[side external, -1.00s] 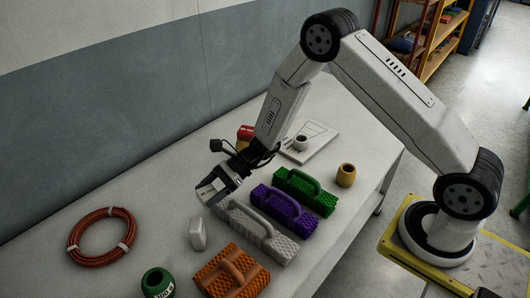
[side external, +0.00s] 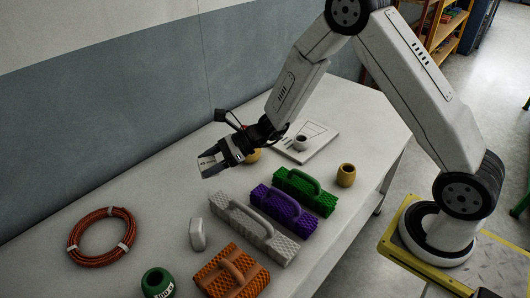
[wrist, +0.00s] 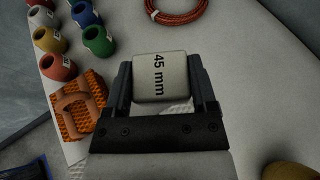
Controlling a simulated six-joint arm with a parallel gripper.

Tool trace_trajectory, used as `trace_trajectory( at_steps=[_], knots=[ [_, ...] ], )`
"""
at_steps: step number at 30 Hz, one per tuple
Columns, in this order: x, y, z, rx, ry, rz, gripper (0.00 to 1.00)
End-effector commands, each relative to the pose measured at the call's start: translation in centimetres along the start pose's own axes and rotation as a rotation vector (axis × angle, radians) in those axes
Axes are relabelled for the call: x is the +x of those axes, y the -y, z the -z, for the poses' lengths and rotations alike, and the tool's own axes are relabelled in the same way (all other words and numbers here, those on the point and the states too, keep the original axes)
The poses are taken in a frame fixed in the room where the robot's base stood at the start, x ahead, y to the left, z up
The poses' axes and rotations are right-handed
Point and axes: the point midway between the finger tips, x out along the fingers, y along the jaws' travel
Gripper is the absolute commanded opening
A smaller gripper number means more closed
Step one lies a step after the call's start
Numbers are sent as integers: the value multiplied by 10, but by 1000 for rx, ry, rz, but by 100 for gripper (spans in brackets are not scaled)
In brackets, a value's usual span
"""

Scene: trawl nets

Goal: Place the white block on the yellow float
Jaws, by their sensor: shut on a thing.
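The white block (wrist: 158,85), marked "45 mm", sits between both fingers of my gripper (wrist: 161,80) in the wrist view. My gripper (side external: 208,164) is shut on it and holds it above the table in the side view. A yellow float (side external: 346,175) stands on the table right of my gripper. Another yellow float (side external: 253,155) is partly hidden behind my wrist; a yellow thing also shows at the bottom right of the wrist view (wrist: 291,171). Several coloured floats, one a yellow float (wrist: 49,40), stand at the upper left of the wrist view.
Orange (side external: 232,272), white (side external: 252,226), purple (side external: 284,208) and green (side external: 305,192) handled net pieces lie across the table. A small white upright piece (side external: 198,235), a green float (side external: 158,283) and a rope coil (side external: 100,238) are nearby. A board with a small cup (side external: 301,143) lies behind.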

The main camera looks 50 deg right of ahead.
Motion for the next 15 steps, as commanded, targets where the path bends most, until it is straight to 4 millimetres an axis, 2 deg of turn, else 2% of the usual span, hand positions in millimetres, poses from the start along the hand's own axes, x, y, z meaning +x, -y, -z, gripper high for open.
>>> trace_trajectory(
  at_steps=[6,15],
  knots=[
    [-33,18,-28,62,1,159,13],
    [-81,32,-58,147,2,366,13]
  ],
)
